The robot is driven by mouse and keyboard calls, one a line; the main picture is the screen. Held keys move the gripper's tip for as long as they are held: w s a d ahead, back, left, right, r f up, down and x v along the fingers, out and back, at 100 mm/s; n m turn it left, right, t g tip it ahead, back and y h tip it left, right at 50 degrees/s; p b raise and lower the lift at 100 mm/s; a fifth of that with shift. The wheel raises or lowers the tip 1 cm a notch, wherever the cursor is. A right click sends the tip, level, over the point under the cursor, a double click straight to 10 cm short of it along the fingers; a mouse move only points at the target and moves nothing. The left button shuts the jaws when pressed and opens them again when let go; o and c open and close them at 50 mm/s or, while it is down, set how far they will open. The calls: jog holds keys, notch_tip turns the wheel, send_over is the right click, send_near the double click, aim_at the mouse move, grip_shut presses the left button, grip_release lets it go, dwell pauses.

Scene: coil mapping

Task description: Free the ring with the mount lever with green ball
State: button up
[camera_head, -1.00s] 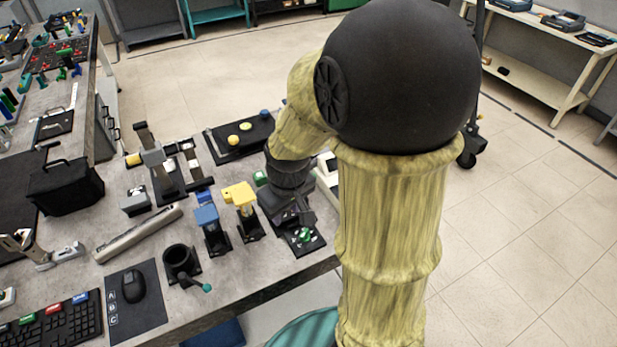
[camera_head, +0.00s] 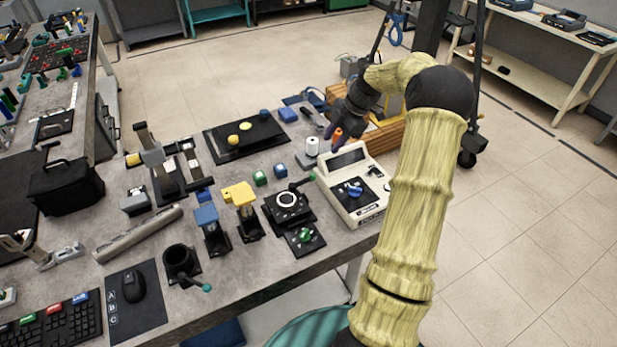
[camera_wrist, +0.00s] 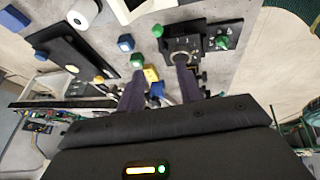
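The black mount (camera_head: 288,207) sits near the table's front edge, with a pale ring (camera_head: 288,199) around its dark centre. Its lever ends in a green ball (camera_head: 311,178) on the far right side. In the wrist view the mount (camera_wrist: 183,47) is partly covered by a finger, and the green ball (camera_wrist: 157,31) is clear. My gripper (camera_head: 334,136) is above the white instrument's far end, away from the mount and lever. In the wrist view my gripper (camera_wrist: 160,82) has its two fingers apart, with nothing seen held between them.
A white instrument (camera_head: 350,187) with a blue knob stands right of the mount. A small plate with a green knob (camera_head: 305,238) lies in front. Yellow (camera_head: 241,195) and blue (camera_head: 206,216) topped stands are at left. A dark tray (camera_head: 247,138) lies behind.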

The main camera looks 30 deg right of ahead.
aim_at(308, 178)
jog(key=shift+f, duration=0.1)
dwell(0.3)
jog(key=p+x, duration=0.3)
jog(key=x, duration=1.4)
jog(key=shift+a+p, duration=0.1)
jog(key=shift+p, duration=0.25)
grip_shut()
